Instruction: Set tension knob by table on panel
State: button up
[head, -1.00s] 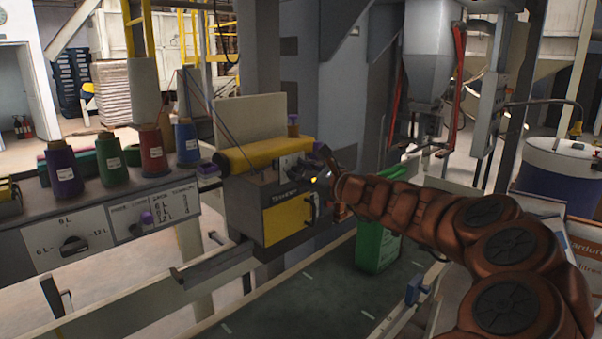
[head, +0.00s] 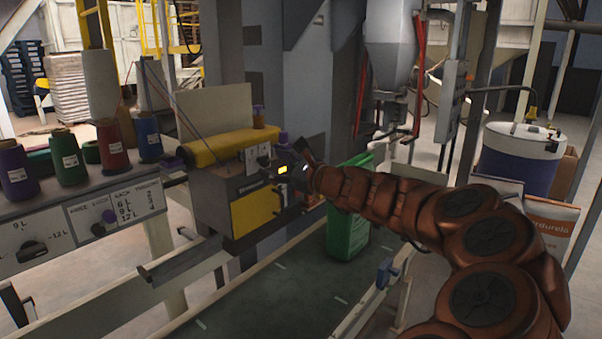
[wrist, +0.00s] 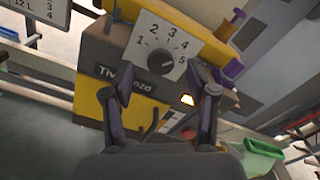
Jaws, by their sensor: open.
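The tension knob (wrist: 167,61) is a dark round knob on a white dial plate numbered 1 to 5, on the sewing head (head: 240,195). Its pointer seems to lie toward the 4–5 side, but I cannot tell exactly. The plate (head: 258,158) also shows small in the head view. My gripper (wrist: 160,70) is open, with its fingers on either side of the knob in the picture; contact is not visible. In the head view my gripper (head: 305,160) is just right of the plate. The printed table (head: 118,208) is on the left panel, pairing 6 L, 9 L, 12 L with tension numbers.
A range selector (head: 32,250) sits left of the table; its setting is unclear. Thread cones (head: 113,148) stand above. A purple-topped post (wrist: 233,70) and lit button (wrist: 188,100) are near my right finger.

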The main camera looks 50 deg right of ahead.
jog(key=s, duration=0.9)
dwell(0.6)
jog(key=w+a+f+n+g+y, duration=0.2)
jog(key=w+a+n+y, duration=0.15)
jog(key=a, duration=0.55)
jog(key=w+a+f+n+g+y, duration=0.25)
jog(key=w+a+n, duration=0.2)
jog(key=a, duration=0.55)
jog(key=s+a+f+n+g+y+p, duration=0.1)
jog(key=s+a+f+n+g, duration=0.2)
jog(key=a, duration=0.5)
jog(key=s+a+f+n+g+y+p, duration=0.1)
jog(key=a+f+n+g, duration=0.2)
jog(key=a+n, duration=0.3)
jog(key=s+a+f+n+g+h, duration=0.2)
jog(key=s+a+f+n+g, duration=0.45)
jog(key=s+a, duration=0.35)
jog(key=s+d+f+n+g+h, duration=0.1)
jog(key=s+d+f+n+h, duration=0.1)
jog(key=s, duration=0.3)
jog(key=s+d+f+n+g+h+p, duration=0.1)
jog(key=s+d+n+h, duration=0.2)
jog(key=s, duration=0.3)
jog(key=shift+s+d+f+n+g+h, duration=0.3)
jog(key=shift+d+f+n+g, duration=0.1)
jog(key=shift+n, duration=0.45)
